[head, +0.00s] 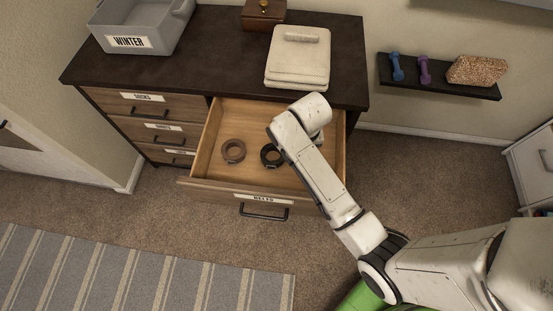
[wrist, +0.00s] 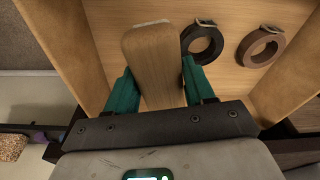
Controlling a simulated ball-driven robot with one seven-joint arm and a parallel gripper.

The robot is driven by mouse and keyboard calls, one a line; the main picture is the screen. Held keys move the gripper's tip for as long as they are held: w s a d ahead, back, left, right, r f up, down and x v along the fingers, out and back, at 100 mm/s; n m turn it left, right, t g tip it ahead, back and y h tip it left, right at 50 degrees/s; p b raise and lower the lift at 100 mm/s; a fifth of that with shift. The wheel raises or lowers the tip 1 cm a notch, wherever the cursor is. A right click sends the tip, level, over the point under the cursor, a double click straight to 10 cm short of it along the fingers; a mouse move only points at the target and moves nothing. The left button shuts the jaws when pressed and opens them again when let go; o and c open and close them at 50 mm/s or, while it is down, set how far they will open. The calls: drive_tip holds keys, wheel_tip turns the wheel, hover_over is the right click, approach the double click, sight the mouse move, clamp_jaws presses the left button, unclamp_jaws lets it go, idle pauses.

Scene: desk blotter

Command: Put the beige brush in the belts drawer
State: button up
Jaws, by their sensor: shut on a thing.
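The beige brush (wrist: 154,55), with a smooth wood-toned body, is between the green fingers of my gripper (wrist: 160,88) in the wrist view. My gripper is shut on it, over the open drawer. The belts drawer (head: 208,176) is pulled out and bears a label on its front. Its wooden floor also shows in the wrist view (wrist: 235,78). In the head view my arm hides the brush and the fingers. I cannot tell whether the brush touches the drawer floor.
A black rolled belt (head: 271,156) and a brown rolled belt (head: 233,151) lie in the drawer. The black one is close beside my gripper. The dresser top (head: 225,52) holds a grey WINTER bin (head: 142,28), a wooden box (head: 263,14) and a cream folded stack (head: 298,60).

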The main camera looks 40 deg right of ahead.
drive_tip(key=s+d+f+m, duration=0.1)
drive_tip(key=f, duration=0.1)
drive_tip(key=s+d+f+b, duration=0.1)
drive_tip(key=d+f, duration=0.1)
drive_tip(key=f, duration=0.1)
drive_tip(key=s+d+f+m, duration=0.1)
drive_tip(key=f, duration=0.2)
drive_tip(key=shift+s+d+f+m+b, duration=0.15)
drive_tip(key=shift+d+m+b, duration=0.05)
drive_tip(key=shift+m+b, duration=0.1)
drive_tip(key=shift+f, duration=2.25)
drive_tip(key=shift+f+b, duration=0.1)
drive_tip(key=shift+b, duration=0.2)
drive_tip(key=shift+f, duration=0.1)
drive_tip(key=o, duration=1)
wheel_tip(320, 180, up, 12)
drive_tip(key=s+a+p, duration=0.1)
drive_tip(key=shift+a+p, duration=0.25)
drive_tip(key=shift+p, duration=0.15)
